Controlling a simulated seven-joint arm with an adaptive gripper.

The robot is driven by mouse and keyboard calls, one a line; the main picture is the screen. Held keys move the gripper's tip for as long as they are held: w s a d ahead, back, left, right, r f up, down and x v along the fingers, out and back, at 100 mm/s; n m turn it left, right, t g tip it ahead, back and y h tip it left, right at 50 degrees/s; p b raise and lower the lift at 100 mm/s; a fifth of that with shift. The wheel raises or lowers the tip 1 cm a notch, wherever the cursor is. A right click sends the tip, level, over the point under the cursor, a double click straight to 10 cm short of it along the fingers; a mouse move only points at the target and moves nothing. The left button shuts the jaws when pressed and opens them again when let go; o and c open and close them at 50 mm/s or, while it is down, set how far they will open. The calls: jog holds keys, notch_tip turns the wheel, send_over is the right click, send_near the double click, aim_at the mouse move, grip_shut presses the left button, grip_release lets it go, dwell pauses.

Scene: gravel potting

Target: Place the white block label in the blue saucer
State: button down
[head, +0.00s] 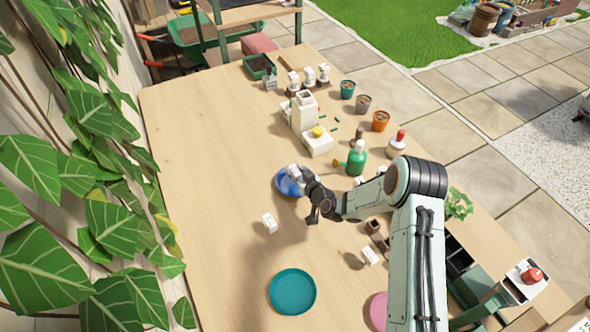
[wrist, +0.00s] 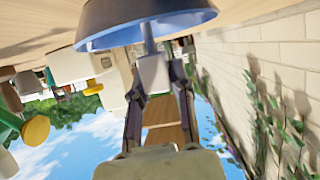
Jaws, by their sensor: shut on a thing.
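The blue saucer (head: 280,187) lies on the table near the middle of the head view. My gripper (head: 304,181) is at its right edge. It is shut on a white block label (head: 293,171), which shows over the saucer. In the wrist view the label (wrist: 152,72) sits between the fingertips, and the saucer's rim (wrist: 150,33) is just beyond it. I cannot tell whether the label touches the saucer. Another white block label (head: 269,223) lies on the table to the lower left, apart from the saucer.
A teal saucer (head: 292,291) and a pink saucer (head: 378,311) lie nearer the front. Another white block (head: 370,256) lies right. The table's left side is clear.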

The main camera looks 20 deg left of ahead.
jog(key=c, duration=1)
grip_release()
jog(key=shift+f, duration=0.15)
